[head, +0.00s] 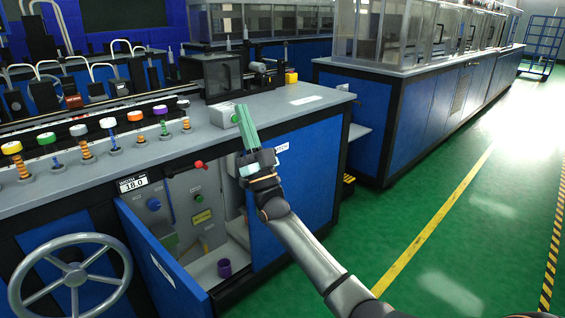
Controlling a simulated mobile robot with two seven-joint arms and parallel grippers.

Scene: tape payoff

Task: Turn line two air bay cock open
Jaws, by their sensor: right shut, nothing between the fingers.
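An open bay (233,234) sits in the front of the blue machine, below the grey worktop. My right gripper (243,112) has pale green fingers, shut and empty, pointing up in front of the worktop edge. It is right of and above the red lever, apart from it in the picture. My left gripper is not in view.
The bay's blue door (161,262) stands open at the left. Inside are a green knob (198,198), a blue knob (154,204) and a purple cup (224,268). A large handwheel (75,275) stands at lower left. The green floor (440,230) at right is clear.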

